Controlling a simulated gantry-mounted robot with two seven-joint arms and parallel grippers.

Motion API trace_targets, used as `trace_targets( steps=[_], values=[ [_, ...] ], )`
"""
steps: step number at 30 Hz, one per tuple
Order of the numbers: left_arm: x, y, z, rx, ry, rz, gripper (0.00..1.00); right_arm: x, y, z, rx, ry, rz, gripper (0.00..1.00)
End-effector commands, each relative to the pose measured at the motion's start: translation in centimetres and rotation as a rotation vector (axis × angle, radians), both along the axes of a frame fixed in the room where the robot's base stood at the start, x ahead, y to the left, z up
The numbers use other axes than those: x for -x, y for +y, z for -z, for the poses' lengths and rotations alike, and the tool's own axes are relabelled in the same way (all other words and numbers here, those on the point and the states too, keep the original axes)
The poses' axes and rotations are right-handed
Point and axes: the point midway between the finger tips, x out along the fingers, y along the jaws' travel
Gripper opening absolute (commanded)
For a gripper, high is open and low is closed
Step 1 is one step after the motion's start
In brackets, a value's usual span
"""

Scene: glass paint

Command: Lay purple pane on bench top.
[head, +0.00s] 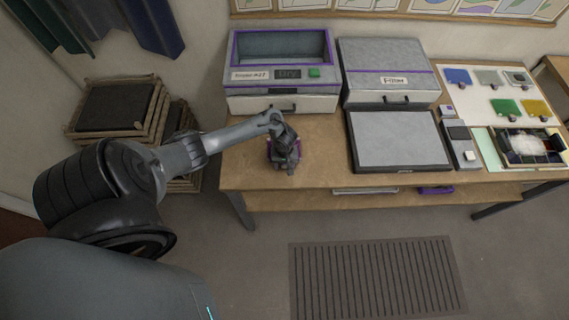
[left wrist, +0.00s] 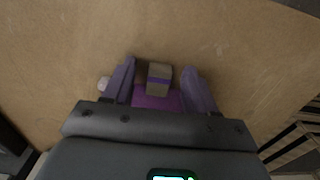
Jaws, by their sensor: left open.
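The purple pane (left wrist: 155,98) shows in the left wrist view, flat against the brown bench top (left wrist: 225,35), with a grey block handle (left wrist: 159,77) with a purple stripe on it. My left gripper (left wrist: 158,70) is open, one finger on each side of the handle, with a gap visible at each side. In the head view the left gripper (head: 287,165) points down over the left part of the bench top (head: 325,160). It hides most of what lies under it; only bits of purple show there. My right gripper is not in view.
A grey-purple machine (head: 245,87) and a lidded box (head: 390,60) stand behind. A dark-framed grey panel (head: 400,140) lies to the right. Colored panes, including a blue one (head: 457,77) and a green one (head: 505,107), lie farther right. Bench top between gripper and panel is clear.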

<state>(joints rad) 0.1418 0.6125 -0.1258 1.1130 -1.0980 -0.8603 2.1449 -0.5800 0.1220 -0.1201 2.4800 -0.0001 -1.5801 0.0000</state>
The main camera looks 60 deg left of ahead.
Motion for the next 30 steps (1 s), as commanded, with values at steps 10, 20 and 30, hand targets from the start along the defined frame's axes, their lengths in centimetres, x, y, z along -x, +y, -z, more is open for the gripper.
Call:
trace_targets(
  steps=[10,20,30],
  values=[
    [-0.1,0.0,-3.1,0.000,-0.002,0.002,0.57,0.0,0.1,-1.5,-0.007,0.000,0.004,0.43],
    [0.0,0.0,-8.6,0.000,-0.001,0.001,0.57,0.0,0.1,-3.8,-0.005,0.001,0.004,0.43],
    [0.0,0.0,-11.4,-0.001,0.000,-0.001,0.57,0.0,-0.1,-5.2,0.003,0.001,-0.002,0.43]
  ],
)
